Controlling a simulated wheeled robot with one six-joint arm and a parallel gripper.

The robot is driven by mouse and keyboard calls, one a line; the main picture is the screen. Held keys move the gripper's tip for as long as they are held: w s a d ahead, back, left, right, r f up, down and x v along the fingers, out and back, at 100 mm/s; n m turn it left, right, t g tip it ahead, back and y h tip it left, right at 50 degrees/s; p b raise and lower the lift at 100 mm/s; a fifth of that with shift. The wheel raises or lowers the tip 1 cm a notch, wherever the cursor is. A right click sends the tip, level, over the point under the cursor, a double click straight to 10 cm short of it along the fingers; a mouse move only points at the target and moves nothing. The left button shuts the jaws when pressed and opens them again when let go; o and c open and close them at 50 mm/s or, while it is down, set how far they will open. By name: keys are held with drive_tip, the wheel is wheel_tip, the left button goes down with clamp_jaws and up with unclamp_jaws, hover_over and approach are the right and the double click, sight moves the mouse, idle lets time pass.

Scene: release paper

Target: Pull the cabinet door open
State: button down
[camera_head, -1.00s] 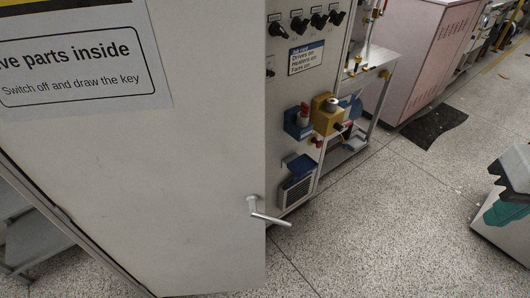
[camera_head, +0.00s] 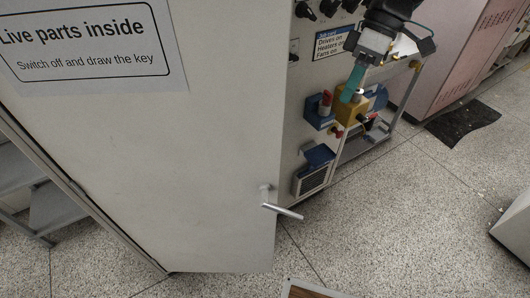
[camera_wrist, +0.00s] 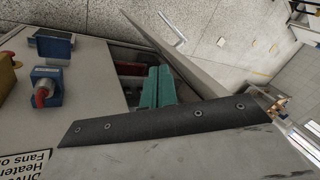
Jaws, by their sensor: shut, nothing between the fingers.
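The large pale grey cabinet door (camera_head: 180,170) fills the left of the head view, with a "Live parts inside" sign (camera_head: 85,40). Its lever handle (camera_head: 282,209) sits low near the free edge. In the wrist view the door (camera_wrist: 182,52) is seen nearly edge-on, standing at an angle from the cabinet front (camera_wrist: 95,70) with a dark gap between. The handle (camera_wrist: 172,28) is on its outer side. My gripper (camera_head: 352,84), with teal fingers, is shut and empty, away from the handle. In the wrist view the teal fingers (camera_wrist: 155,88) appear by the gap; contact is unclear.
The control panel has knobs, a blue-and-red switch (camera_head: 322,108), a yellow-bodied switch (camera_head: 350,110) and a vent (camera_head: 312,178) close below my gripper. A black mat (camera_head: 463,121) lies on the speckled floor. The floor right of the door is mostly clear.

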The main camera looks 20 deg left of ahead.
sight(264, 155)
drive_tip(key=w+a+f+n+g, duration=0.1)
drive_tip(key=a+f+n, duration=0.25)
drive_tip(key=a, duration=0.35)
drive_tip(key=w+a+f+n+g, duration=0.1)
drive_tip(key=a+f+n+g, duration=0.15)
drive_tip(key=a+f, duration=0.35)
drive_tip(key=shift+t, duration=0.45)
drive_tip(key=s+f, duration=0.2)
drive_tip(key=s, duration=0.1)
drive_tip(key=s+a+f, duration=0.1)
drive_tip(key=s+f, duration=0.1)
drive_tip(key=s, duration=0.1)
drive_tip(key=s+f, duration=0.3)
drive_tip(key=shift+s+a, duration=0.25)
drive_tip(key=shift+a, duration=0.15)
